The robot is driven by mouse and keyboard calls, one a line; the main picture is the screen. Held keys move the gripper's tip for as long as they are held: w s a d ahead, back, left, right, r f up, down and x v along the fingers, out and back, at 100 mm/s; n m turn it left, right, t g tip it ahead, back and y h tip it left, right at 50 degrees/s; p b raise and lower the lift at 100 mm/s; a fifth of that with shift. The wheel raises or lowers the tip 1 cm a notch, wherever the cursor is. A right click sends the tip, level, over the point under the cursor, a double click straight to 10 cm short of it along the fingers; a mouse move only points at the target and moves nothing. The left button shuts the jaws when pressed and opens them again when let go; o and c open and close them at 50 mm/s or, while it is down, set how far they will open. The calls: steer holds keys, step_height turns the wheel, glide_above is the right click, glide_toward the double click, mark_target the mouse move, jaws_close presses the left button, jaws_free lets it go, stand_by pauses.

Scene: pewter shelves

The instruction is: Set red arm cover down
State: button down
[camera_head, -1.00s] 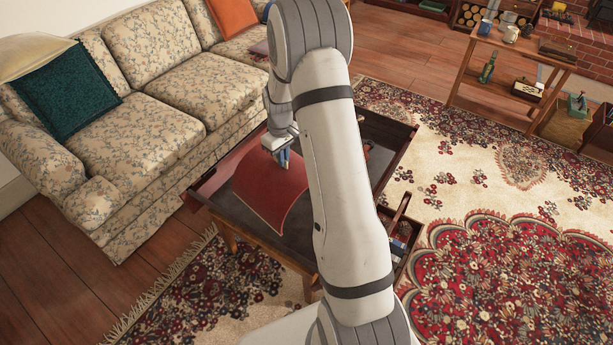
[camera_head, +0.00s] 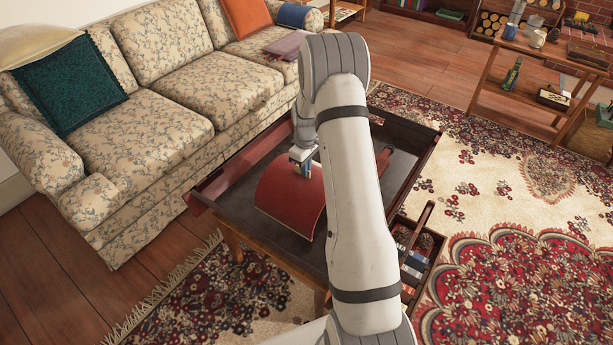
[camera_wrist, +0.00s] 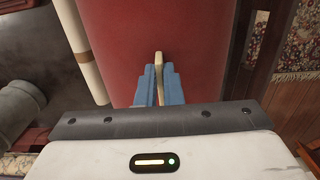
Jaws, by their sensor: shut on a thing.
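The red arm cover (camera_head: 290,203) is a curved red sheet over the dark coffee table (camera_head: 240,199) in the head view. My gripper (camera_head: 303,167) is shut on its far edge, pointing down. In the wrist view the blue fingertips (camera_wrist: 158,82) pinch a pale edge, and the red face of the cover (camera_wrist: 185,35) fills the middle. The cover is low over the tabletop; I cannot tell whether it touches. My arm hides the table's middle right part.
The table has a raised rim. A crate of small items (camera_head: 418,255) stands at its right side. The floral sofa (camera_head: 160,125) lies along the left. A pale rod with a brown band (camera_wrist: 82,50) lies left of the cover in the wrist view.

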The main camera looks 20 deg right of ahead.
steer(key=shift+f, duration=1.85)
steer(key=c, duration=1.6)
jaws_free()
